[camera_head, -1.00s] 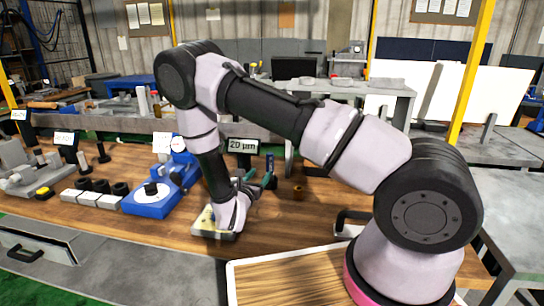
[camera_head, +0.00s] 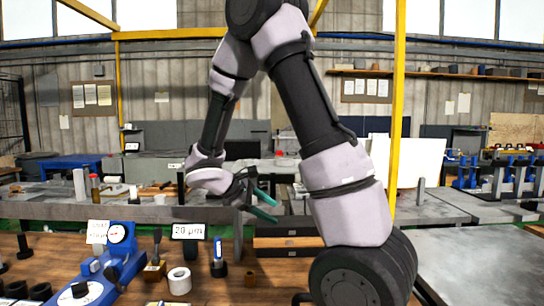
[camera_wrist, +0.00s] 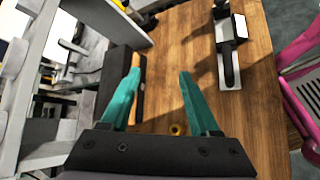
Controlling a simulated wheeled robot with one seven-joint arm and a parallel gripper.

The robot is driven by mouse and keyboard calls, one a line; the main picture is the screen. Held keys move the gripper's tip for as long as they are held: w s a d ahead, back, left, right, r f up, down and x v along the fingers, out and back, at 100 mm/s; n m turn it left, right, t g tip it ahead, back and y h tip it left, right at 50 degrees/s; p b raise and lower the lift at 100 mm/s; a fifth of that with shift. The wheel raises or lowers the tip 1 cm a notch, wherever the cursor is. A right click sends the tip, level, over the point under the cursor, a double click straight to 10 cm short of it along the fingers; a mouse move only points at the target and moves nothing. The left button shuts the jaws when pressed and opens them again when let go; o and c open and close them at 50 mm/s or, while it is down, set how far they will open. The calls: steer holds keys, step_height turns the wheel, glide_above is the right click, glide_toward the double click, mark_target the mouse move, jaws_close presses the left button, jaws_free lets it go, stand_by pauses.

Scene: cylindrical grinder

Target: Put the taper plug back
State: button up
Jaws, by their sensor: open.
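My gripper (camera_head: 270,207) is raised above the bench, and its teal fingers are apart with nothing between them, as the wrist view (camera_wrist: 158,77) also shows. A dark upright pin with a knob (camera_head: 157,243) stands at a small brass-coloured block (camera_head: 153,271) on the bench; it may be the taper plug, but I cannot tell surely. To its right a blue-handled tool (camera_head: 218,250) stands upright in a dark base.
A blue dial gauge stand (camera_head: 117,258) is at the left. A white ring (camera_head: 179,281) stands near the block. A "20 µm" sign (camera_head: 188,231) and dark stacked boxes (camera_head: 288,243) are behind. Bare wooden bench (camera_wrist: 180,40) shows below my gripper.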

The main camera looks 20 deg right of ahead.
steer(key=s+a+r+m+t+y, duration=0.2)
steer(key=s+r+m+y, duration=0.4)
steer(key=r, duration=0.3)
steer(key=s+a+r+m+t+y, duration=0.3)
steer(key=s+r+m+y, duration=0.3)
steer(key=s+r+m, duration=0.2)
steer(key=shift+s+a+r+m+t+y, duration=0.3)
steer(key=shift+s+r+t+y, duration=0.15)
steer(key=shift+r+t, duration=0.2)
